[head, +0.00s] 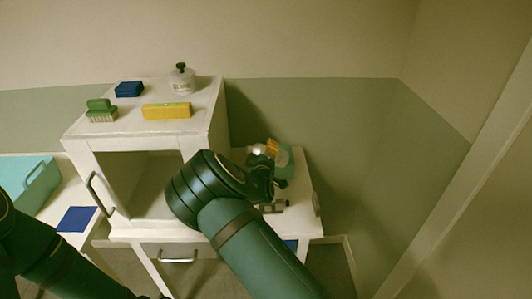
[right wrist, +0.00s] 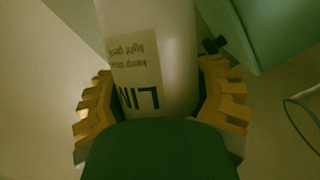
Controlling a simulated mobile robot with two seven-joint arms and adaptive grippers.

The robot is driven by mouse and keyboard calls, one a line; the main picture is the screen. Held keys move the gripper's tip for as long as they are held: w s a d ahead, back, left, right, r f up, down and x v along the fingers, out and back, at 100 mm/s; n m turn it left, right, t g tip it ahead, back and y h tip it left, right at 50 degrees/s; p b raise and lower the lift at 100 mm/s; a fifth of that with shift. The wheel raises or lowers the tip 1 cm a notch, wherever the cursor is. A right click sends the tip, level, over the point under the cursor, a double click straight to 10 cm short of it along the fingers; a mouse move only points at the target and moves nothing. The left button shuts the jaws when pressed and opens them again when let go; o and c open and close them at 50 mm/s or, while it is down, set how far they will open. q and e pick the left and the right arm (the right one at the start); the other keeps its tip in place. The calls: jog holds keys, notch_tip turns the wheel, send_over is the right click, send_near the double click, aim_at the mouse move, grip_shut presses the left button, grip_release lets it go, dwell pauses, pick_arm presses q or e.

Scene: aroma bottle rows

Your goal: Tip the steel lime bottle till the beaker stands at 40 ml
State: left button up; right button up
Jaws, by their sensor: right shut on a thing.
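My right gripper (head: 264,152) is shut on the lime bottle. In the right wrist view the bottle (right wrist: 170,50) is a pale, smooth cylinder between the ridged yellow pads of the right gripper (right wrist: 165,105). Its label shows large letters starting "LI", upside down in this view. In the head view only a small pale bit beside the pads can be the bottle. A thin curved glass rim, likely the beaker (right wrist: 290,112), shows at the right edge of the wrist view. Its marks and liquid level cannot be read. My left gripper is out of view.
A teal box (head: 288,160) stands behind the right gripper. A small grey item (head: 274,207) lies on the counter. The white cabinet (head: 140,131) carries a green brush (head: 101,110), blue block (head: 129,89), yellow box (head: 167,111) and white bottle (head: 182,82).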

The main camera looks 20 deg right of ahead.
jog(key=shift+f+b, duration=0.1)
jog(key=shift+b, duration=0.2)
jog(key=shift+d+r+n+t+b, duration=0.2)
jog(key=shift+n+t+b, duration=0.3)
jog(key=shift+n, duration=0.4)
jog(key=shift+a+m+g, duration=0.1)
jog(key=shift+m+g, duration=0.2)
dwell(0.7)
jog(key=shift+a+r+m, duration=0.15)
jog(key=shift+r+m, duration=0.1)
jog(key=shift+m, duration=0.55)
jog(key=shift+a+f+m+g, duration=0.1)
jog(key=shift+a+m+g, duration=0.05)
jog(key=shift+m+g, duration=0.25)
